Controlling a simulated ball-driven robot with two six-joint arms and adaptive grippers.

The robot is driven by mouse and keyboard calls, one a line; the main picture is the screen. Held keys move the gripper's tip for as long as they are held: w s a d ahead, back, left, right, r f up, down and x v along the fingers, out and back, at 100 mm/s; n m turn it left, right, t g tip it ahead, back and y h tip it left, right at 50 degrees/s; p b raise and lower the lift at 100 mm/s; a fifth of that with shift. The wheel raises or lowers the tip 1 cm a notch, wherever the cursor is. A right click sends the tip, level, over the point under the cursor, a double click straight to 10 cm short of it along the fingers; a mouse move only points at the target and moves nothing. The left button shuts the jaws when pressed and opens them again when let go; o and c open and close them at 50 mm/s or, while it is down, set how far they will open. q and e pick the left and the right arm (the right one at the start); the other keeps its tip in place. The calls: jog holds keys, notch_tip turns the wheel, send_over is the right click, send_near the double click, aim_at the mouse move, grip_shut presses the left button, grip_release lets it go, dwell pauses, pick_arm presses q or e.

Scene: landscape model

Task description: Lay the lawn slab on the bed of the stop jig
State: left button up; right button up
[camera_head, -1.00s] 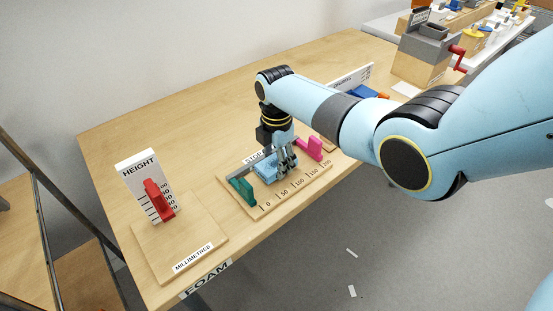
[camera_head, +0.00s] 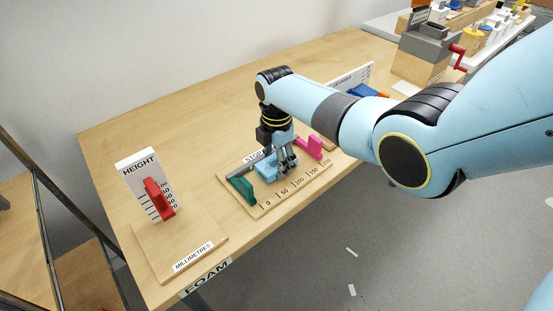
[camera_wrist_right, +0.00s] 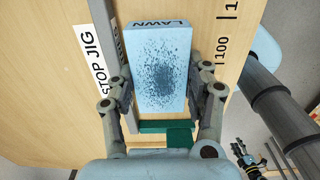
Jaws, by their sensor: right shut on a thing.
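The lawn slab (camera_wrist_right: 160,70) is a light blue block with dark speckles and the word LAWN on its end. My right gripper (camera_head: 281,166) is shut on it, one finger on each long side in the right wrist view. In the head view the slab (camera_head: 265,168) is partly hidden behind the fingers. It is over the bed of the stop jig (camera_head: 259,209), between the green stop (camera_head: 242,189) and the pink stop (camera_head: 315,147). A narrow gap shows between slab and green stop in the wrist view. I cannot tell whether the slab touches the bed.
A grey fence (camera_wrist_right: 104,22) runs along the jig's back side, close to the slab. A height gauge (camera_head: 140,178) with a red slider stands to the left. A grey machine with a red crank (camera_head: 424,50) stands at the back right. The table's left rear is clear.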

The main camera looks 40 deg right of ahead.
aim_at(277, 161)
jog(key=o, duration=0.8)
jog(key=shift+c, duration=0.2)
jog(key=shift+r, duration=0.15)
notch_tip(277, 161, up, 7)
jog(key=p, duration=0.7)
jog(key=shift+f, duration=0.2)
dwell(0.5)
